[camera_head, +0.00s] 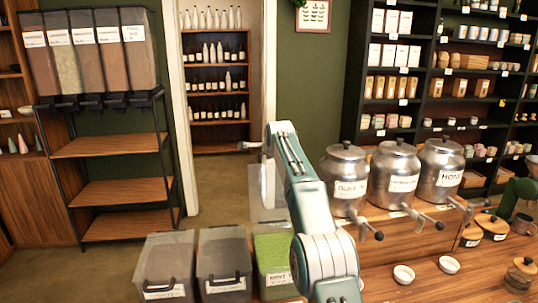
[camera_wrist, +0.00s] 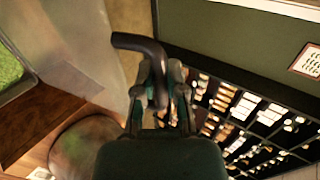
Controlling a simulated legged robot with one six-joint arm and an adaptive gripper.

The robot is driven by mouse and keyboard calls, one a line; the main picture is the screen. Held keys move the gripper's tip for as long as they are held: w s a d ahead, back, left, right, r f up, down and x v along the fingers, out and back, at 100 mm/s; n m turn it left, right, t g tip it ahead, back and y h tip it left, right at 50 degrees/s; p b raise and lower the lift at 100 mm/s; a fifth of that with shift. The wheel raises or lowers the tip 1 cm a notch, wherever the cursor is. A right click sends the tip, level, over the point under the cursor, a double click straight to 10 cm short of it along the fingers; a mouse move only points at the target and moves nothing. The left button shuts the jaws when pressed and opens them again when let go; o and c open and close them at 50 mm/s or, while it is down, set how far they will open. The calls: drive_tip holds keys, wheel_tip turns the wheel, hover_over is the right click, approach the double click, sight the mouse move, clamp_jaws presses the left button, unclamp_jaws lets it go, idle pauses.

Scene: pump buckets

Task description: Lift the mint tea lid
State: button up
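The mint tea bin (camera_head: 277,279) stands at the right end of a row of floor bins, open, with green leaves showing. Its clear lid (camera_head: 267,205) stands raised, nearly upright, behind the opening and partly hidden by my arm. In the wrist view the lid is the cloudy sheet (camera_wrist: 75,45) at the left, with the green leaves (camera_wrist: 8,70) beyond it. My gripper (camera_wrist: 160,95) has its fingers closed around the lid's black curved handle (camera_wrist: 140,43). In the head view my arm mostly hides the fingers.
Two bins with shut lids, a brown one (camera_head: 165,266) and a dark one (camera_head: 224,262), stand left of the mint bin. Metal canisters (camera_head: 343,178) with taps stand close right of my arm on a wooden counter (camera_head: 430,285). Floor is free around the doorway.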

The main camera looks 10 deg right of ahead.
drive_tip(key=o, duration=0.4)
drive_tip(key=shift+s+r, duration=0.1)
drive_tip(key=v, duration=1.1)
drive_tip(key=shift+s+r, duration=0.15)
drive_tip(key=shift+s, duration=0.1)
